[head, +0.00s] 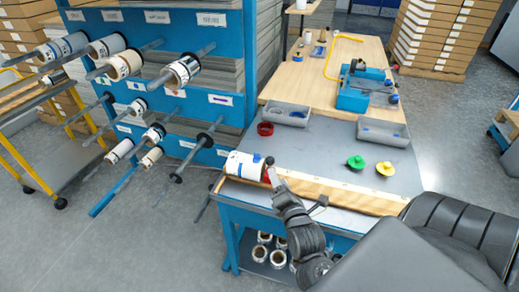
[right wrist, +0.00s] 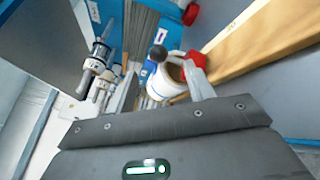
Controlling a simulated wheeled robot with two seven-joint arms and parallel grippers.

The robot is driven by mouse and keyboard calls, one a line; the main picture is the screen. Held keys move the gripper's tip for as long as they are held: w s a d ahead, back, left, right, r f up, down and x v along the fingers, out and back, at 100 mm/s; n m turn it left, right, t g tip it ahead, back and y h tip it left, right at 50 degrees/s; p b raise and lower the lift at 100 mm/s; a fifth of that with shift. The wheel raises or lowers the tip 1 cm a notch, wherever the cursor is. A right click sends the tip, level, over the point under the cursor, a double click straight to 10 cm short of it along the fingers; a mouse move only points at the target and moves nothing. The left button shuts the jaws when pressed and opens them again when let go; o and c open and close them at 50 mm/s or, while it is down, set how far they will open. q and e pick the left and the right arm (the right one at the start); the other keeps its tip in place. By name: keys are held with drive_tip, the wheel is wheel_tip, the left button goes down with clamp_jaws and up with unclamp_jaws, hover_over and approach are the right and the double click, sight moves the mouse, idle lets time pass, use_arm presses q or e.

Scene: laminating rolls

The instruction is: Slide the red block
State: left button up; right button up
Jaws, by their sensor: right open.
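A small red block (head: 266,177) sits at the right end of a white roll (head: 243,166), by the wooden rail along the table's near edge. My right gripper (head: 272,168) is at that end of the roll and partly hides the block. In the right wrist view the red block (right wrist: 196,58) shows just beyond one finger of my open right gripper (right wrist: 178,59). The white roll (right wrist: 165,84) with its brown core lies behind the fingers. I cannot tell whether a finger touches the block. My left gripper is in neither view.
A red ring-shaped item (head: 265,129) lies farther back. Grey trays (head: 383,132), a green knob (head: 355,162) and a yellow knob (head: 385,168) stand on the table. The wooden rail (head: 330,193) borders the near edge. A blue rack (head: 205,40) with rolls on rods stands left.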

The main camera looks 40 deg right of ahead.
sight(269, 157)
drive_tip(key=shift+w, duration=0.1)
drive_tip(key=x, duration=0.3)
drive_tip(key=shift+d+r+p, duration=0.15)
drive_tip(key=shift+r+p, duration=0.1)
drive_tip(key=shift+p, duration=0.05)
drive_tip(key=x, duration=0.5)
drive_tip(key=shift+w+d+f+p, duration=0.1)
drive_tip(key=shift+w+p, duration=0.2)
drive_tip(key=shift+w, duration=0.1)
drive_tip(key=shift+w+d, duration=0.25)
drive_tip(key=shift+w, duration=0.45)
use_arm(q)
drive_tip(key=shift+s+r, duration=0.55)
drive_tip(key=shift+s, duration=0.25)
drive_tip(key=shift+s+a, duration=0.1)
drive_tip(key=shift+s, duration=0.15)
use_arm(e)
drive_tip(key=shift+c, duration=0.3)
clamp_jaws()
